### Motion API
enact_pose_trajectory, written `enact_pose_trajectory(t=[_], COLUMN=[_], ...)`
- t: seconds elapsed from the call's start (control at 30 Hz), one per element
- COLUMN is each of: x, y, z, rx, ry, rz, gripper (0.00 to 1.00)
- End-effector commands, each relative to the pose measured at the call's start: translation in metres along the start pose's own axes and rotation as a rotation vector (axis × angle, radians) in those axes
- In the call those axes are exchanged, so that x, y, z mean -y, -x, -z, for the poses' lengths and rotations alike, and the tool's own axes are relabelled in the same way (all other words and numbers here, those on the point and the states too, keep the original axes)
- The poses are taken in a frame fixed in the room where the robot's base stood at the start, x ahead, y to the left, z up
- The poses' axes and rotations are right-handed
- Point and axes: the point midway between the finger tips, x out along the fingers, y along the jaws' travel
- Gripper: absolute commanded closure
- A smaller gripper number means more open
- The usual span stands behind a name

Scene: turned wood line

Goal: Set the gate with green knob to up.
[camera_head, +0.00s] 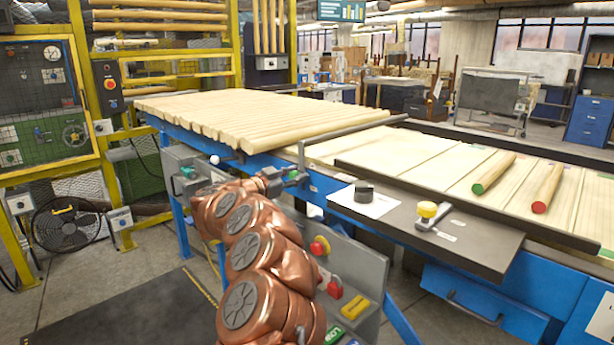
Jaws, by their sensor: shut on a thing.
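The gate is a grey bar (355,131) that reaches across the blue-framed table. It runs from an upright post at the near edge toward the back right and is nearly level. A small green knob (293,175) shows at the foot of the post, partly hidden by my gripper. My gripper (288,178) is at the table's near edge, with its fingers shut on the green knob. The finger contact is small in this view and partly covered by my copper arm.
Pale round logs (250,115) lie left of the gate. Two dowels, one red-ended (548,190) and one green-ended (493,174), lie on the right. A button panel (350,285) stands close beside my arm.

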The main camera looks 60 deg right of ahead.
Motion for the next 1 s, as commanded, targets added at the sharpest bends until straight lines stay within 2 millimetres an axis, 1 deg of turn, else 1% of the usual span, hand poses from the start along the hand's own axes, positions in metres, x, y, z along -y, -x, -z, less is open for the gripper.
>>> enact_pose_trajectory(t=[0.03,0.23,0.33,0.67,0.7,0.9,1.0], x=[0.006,0.013,0.013,0.014,0.014,0.014,0.013], y=[0.003,0.004,0.004,0.004,0.004,0.004,0.004], z=[0.014,0.035,0.038,0.04,0.04,0.038,0.037], rx=[-0.004,-0.003,-0.003,-0.007,-0.008,-0.004,-0.002], ry=[-0.004,-0.004,-0.004,-0.006,-0.006,-0.003,-0.002], rz=[0.007,0.008,0.008,0.01,0.01,0.009,0.008], gripper=[1.0,1.0,1.0,1.0,0.62,0.41,0.41])
